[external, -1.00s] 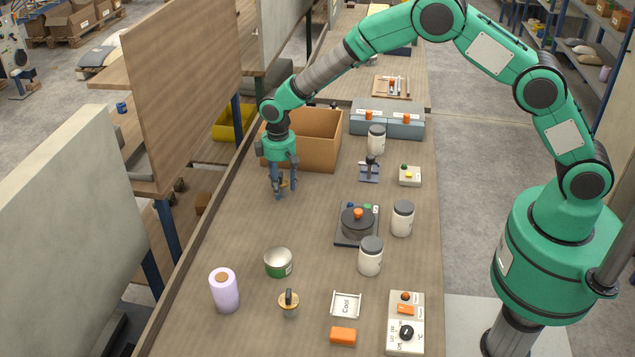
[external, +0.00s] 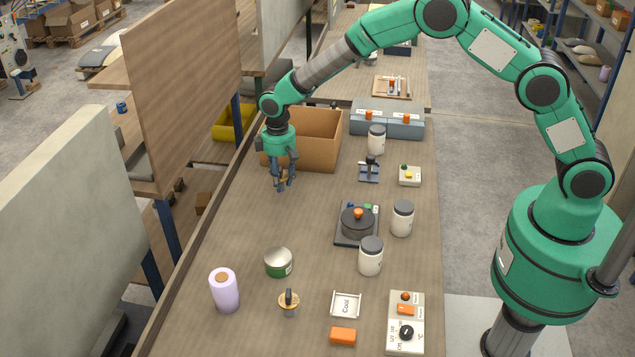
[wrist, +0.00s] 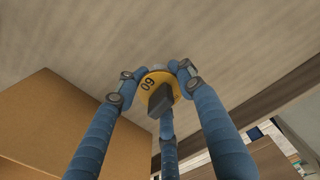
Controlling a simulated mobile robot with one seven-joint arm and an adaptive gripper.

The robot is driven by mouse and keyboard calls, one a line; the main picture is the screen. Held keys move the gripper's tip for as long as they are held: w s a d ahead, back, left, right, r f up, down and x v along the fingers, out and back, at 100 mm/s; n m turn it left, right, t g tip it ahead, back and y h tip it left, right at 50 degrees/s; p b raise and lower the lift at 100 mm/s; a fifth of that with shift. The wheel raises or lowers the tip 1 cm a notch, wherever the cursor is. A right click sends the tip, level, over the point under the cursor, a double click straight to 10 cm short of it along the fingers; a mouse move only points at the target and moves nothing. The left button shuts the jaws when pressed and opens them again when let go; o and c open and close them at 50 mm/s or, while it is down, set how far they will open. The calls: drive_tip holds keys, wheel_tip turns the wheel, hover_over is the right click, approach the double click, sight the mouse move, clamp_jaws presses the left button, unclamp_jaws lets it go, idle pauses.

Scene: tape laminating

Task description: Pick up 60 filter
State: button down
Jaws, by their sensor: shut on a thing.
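The 60 filter (wrist: 147,84) is a round yellow disc marked "60" with a dark grip on top, seen in the wrist view between my fingers. My gripper (external: 284,184) is blue with several fingers, and they are closed around the filter. In the external view the filter (external: 284,177) is mostly hidden by the fingers. My gripper points down at the far left of the bench, in front of the cardboard box. I cannot tell whether the filter touches the bench.
The open cardboard box (external: 318,140) stands just behind my gripper. A similar yellow-topped piece (external: 289,302), a green-and-white tin (external: 278,263) and a purple roll (external: 224,290) stand at the front. A round device (external: 358,223) and several jars are to the right. The bench's middle left is clear.

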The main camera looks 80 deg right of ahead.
drive_tip(key=shift+s+r, duration=0.2)
drive_tip(key=shift+r, duration=0.25)
drive_tip(key=shift+s+r, duration=0.2)
drive_tip(key=shift+r, duration=0.25)
drive_tip(key=s, duration=0.5)
drive_tip(key=s+a+r+p, duration=0.1)
drive_tip(key=s, duration=0.4)
drive_tip(key=s+a, duration=0.1)
drive_tip(key=s, duration=0.4)
drive_tip(key=shift+a+r+p, duration=0.2)
drive_tip(key=shift+p, duration=0.1)
